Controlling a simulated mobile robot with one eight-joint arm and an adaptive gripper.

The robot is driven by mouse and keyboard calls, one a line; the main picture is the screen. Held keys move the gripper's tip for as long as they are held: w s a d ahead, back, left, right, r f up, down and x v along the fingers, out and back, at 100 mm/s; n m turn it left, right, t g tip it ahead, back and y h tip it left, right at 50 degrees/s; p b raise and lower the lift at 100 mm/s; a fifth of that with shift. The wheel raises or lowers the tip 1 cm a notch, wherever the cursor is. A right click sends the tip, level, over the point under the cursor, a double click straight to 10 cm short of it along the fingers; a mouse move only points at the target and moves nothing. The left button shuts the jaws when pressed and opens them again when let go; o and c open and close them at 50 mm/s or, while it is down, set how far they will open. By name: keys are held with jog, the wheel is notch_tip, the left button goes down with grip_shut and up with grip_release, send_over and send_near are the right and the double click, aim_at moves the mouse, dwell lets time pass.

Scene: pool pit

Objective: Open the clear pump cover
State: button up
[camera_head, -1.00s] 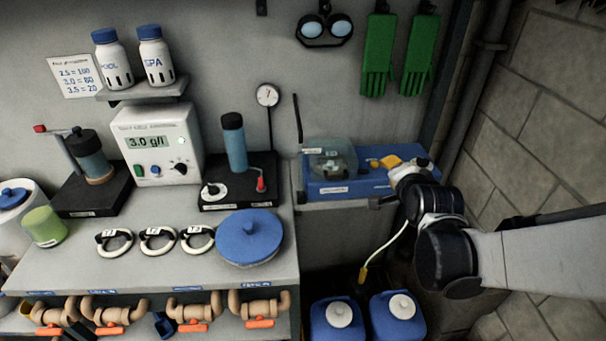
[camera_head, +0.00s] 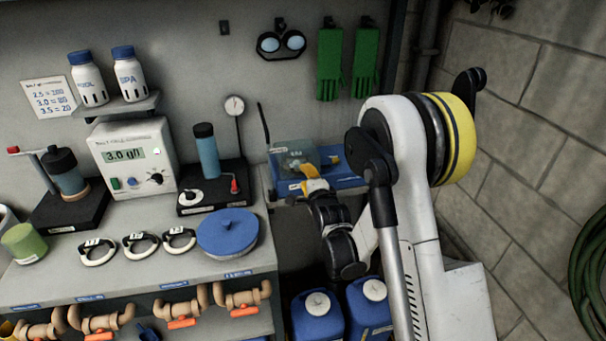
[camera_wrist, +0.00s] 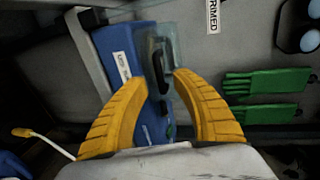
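The clear pump cover (camera_head: 284,161) is a see-through box at the left end of the blue pump unit (camera_head: 346,181) on a wall shelf. It looks closed over the pump. In the wrist view the clear cover (camera_wrist: 168,42) has a black handle (camera_wrist: 159,74) on it. My gripper (camera_head: 307,171) is at the cover's front right in the head view. In the wrist view my gripper's (camera_wrist: 157,80) two yellow fingers are spread apart, one on each side of the handle. Nothing is seen gripped, and I cannot tell whether a finger touches the cover.
Green gloves (camera_head: 329,64) and goggles (camera_head: 281,43) hang on the wall above. A bench (camera_head: 75,262) with a meter (camera_head: 133,157) and a blue lid (camera_head: 228,232) stands left. Blue canisters (camera_head: 318,317) stand below the shelf. A block wall (camera_head: 540,130) is at the right.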

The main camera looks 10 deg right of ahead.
aim_at(304, 160)
jog(key=shift+x, duration=1.55)
grip_shut()
